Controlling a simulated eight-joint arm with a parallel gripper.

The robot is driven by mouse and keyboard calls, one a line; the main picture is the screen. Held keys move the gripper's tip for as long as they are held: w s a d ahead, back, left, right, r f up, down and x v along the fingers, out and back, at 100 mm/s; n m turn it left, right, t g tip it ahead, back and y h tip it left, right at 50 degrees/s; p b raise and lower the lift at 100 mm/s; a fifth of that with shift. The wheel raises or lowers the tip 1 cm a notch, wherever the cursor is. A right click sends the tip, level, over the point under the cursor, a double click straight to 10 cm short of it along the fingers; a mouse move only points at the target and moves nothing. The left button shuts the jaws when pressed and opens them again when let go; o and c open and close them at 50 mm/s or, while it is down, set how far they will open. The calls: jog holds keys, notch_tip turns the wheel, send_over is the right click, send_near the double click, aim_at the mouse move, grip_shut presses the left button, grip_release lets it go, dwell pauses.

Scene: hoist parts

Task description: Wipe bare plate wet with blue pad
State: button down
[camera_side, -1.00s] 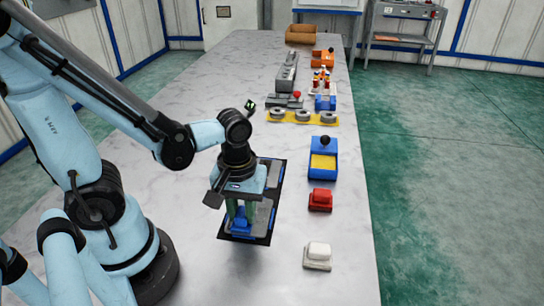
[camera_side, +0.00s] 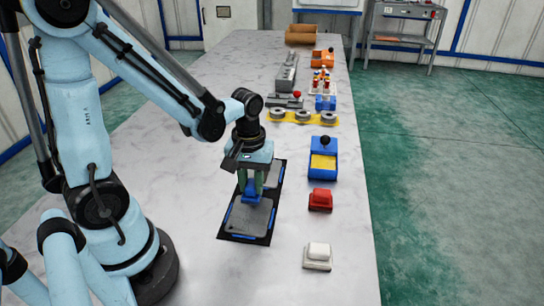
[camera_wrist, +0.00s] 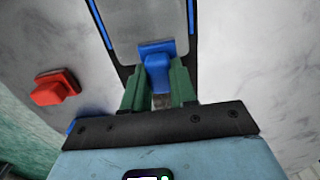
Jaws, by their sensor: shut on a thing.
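My gripper (camera_side: 252,190) points down with its green fingers shut on the blue pad (camera_side: 251,197). In the wrist view the blue pad (camera_wrist: 156,65) sits between the fingertips (camera_wrist: 158,90), with its front over a grey plate (camera_wrist: 140,22). In the side view a near grey plate (camera_side: 248,218) and a far grey plate (camera_side: 272,176) lie on a black base with blue edge strips. The pad is at the far end of the near plate, low over it; whether it touches is unclear. I cannot tell whether either plate is wet.
Right of the base stand a red pad (camera_side: 320,200), a white pad (camera_side: 317,257) and a blue box with a yellow top (camera_side: 323,160). A yellow strip with grey rings (camera_side: 303,117) and other parts lie farther back. The table left of the base is clear.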

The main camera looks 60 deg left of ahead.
jog(key=s+d, duration=0.2)
jog(key=shift+s+d+r, duration=0.2)
jog(key=shift+s+d, duration=0.1)
jog(key=shift+s+d+f, duration=0.15)
jog(key=shift+s+d, duration=2.45)
jog(key=shift+d, duration=0.05)
notch_tip(320, 180, up, 8)
